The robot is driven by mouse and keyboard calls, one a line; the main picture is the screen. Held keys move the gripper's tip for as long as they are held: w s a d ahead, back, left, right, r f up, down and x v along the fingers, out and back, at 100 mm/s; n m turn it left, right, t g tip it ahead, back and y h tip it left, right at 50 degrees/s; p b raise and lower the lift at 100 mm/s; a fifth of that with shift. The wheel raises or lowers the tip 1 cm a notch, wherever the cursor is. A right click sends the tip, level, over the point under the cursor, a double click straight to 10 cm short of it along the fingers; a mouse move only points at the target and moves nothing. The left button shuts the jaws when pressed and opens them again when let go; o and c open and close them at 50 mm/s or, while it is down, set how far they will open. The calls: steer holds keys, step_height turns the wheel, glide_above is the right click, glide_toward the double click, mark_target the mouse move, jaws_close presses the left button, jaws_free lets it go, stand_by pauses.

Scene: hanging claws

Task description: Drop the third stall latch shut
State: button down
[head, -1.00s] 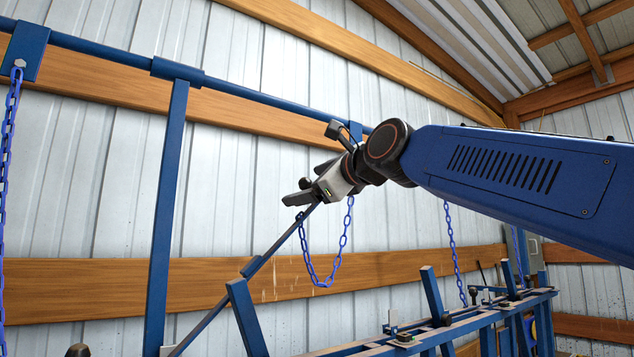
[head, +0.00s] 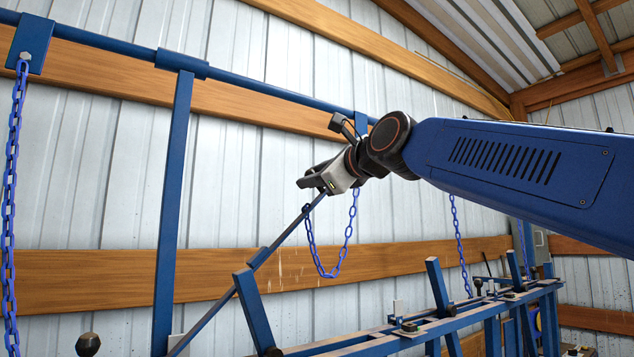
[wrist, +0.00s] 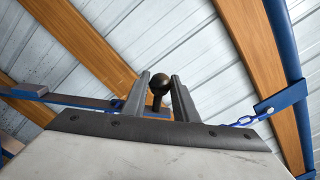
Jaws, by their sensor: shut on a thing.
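A blue latch bar (head: 240,278) slants up from the lower left to my gripper (head: 312,178) in the head view. A blue chain (head: 335,270) hangs in a loop from near its upper end. My gripper is shut on the bar's black ball knob (wrist: 158,82), which sits between the two fingers in the wrist view. The bar stands tilted, its raised end held high in front of the wall. The chain's end also shows at right in the wrist view (wrist: 243,120). The knob is hidden by the fingers in the head view.
A blue upright post (head: 172,210) and an overhead blue rail (head: 265,96) stand behind and left. Another chain (head: 11,180) hangs at far left. A blue stall rack (head: 470,318) with slanted bars lies lower right. Another black knob (head: 88,345) shows lower left.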

steer(key=shift+w+d+f+m, duration=1.45)
steer(key=shift+d+f, duration=0.7)
steer(key=shift+f, duration=2.55)
steer(key=shift+w+d+f+m, duration=1.45)
steer(key=shift+d+f, duration=0.75)
steer(key=shift+f, duration=2.45)
steer(key=shift+w+d+f+m, duration=1.4)
steer(key=shift+d+f, duration=0.75)
steer(key=shift+f, duration=2.55)
steer(key=shift+w, duration=0.1)
steer(key=shift+c, duration=2.4)
jaws_free()
steer(key=v, duration=0.8)
